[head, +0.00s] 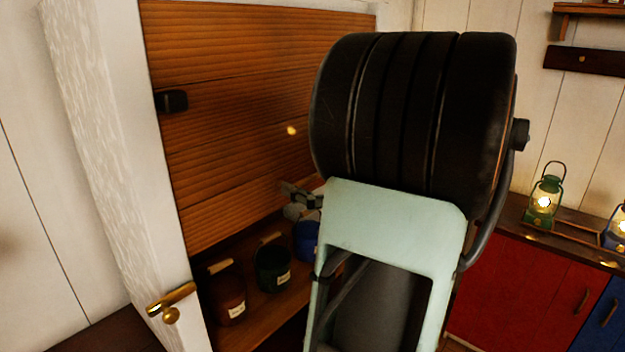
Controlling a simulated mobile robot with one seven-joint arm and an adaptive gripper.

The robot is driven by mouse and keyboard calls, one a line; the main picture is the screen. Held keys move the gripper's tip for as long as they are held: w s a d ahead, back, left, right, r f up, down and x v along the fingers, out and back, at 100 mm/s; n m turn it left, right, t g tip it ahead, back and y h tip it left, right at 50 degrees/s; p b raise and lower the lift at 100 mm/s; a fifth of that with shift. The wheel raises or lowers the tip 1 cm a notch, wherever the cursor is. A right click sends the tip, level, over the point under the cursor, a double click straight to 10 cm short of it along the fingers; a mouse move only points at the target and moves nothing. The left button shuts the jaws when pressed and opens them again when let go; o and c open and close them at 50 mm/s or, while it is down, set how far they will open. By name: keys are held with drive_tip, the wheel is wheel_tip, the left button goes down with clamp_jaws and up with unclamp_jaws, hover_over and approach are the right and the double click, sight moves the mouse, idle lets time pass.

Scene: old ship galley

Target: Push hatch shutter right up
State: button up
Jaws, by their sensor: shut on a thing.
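The hatch shutter (235,110) is made of wide brown wooden boards in a pale frame and fills the upper part of the opening. Its slanting lower edge hangs above a shelf, so a gap shows underneath. A small round brass spot (291,130) shows on its face. My gripper (290,188) is at the right part of this lower edge, shut on the shutter there. The exact contact is small and partly hidden by my own arm, which also covers the right end of the shutter.
Under the shutter stand a red-brown pot (227,295), a dark green pot (271,268) and a blue pot (306,240), close below my gripper. A brass latch (171,301) sits on the white post (115,140). Lit lanterns (543,203) stand on the right counter.

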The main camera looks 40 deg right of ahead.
drive_tip(key=shift+r, duration=0.35)
drive_tip(key=o, duration=1.3)
drive_tip(key=shift+s+f, duration=0.1)
drive_tip(key=s, duration=0.8)
drive_tip(key=s+d, duration=0.1)
drive_tip(key=s, duration=0.2)
drive_tip(key=shift+s, duration=0.4)
